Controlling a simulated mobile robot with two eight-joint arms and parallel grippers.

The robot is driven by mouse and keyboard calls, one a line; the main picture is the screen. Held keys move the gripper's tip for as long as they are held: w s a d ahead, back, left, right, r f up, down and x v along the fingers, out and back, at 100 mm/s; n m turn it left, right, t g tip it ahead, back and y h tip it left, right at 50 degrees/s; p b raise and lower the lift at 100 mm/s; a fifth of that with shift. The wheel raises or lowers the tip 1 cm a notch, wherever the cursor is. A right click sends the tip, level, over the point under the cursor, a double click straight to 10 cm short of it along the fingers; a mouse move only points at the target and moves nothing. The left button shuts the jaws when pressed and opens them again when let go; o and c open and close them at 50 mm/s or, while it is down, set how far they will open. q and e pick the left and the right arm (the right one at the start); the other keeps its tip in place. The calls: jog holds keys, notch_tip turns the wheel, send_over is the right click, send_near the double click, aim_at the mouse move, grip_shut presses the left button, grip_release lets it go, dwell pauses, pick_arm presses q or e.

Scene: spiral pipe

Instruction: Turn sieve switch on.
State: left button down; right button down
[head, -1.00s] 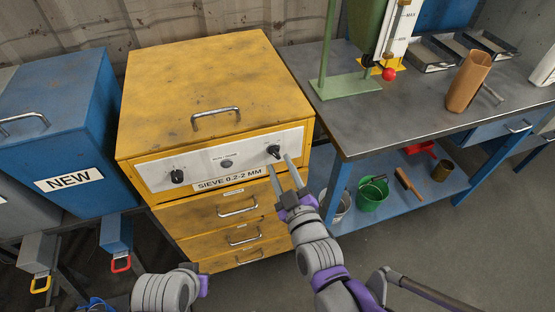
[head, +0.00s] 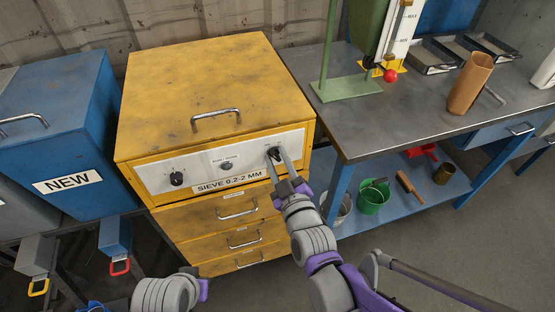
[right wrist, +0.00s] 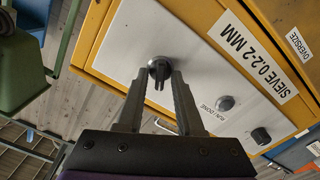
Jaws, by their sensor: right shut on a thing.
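The yellow sieve cabinet (head: 190,95) has a pale control panel (head: 205,167) labelled "SIEVE 0.2-2 MM". A black rotary switch (head: 273,154) sits at the panel's right end; in the right wrist view the same switch (right wrist: 159,70) shows between the fingertips. My right gripper (head: 280,158) is at this switch, its two fingers shut on either side of the knob. Another black knob (head: 177,179) sits at the panel's left end, and a round button (head: 226,166) is in the middle. My left arm shows at the bottom of the head view, but its fingers are not seen.
The workbench (head: 420,110) stands to the right, with a green stand (head: 345,88) and a brown tube (head: 470,85) on it. A blue box marked "NEW" (head: 68,182) is at left. Drawer handles (head: 238,212) stick out below the panel.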

jog(key=shift+m, duration=0.4)
jog(key=m, duration=0.4)
jog(key=shift+d+m, duration=0.1)
jog(key=shift+m, duration=0.3)
jog(key=m, duration=0.6)
jog(key=shift+b, duration=0.3)
jog(key=shift+m, duration=0.3)
jog(key=c, duration=0.9)
grip_release()
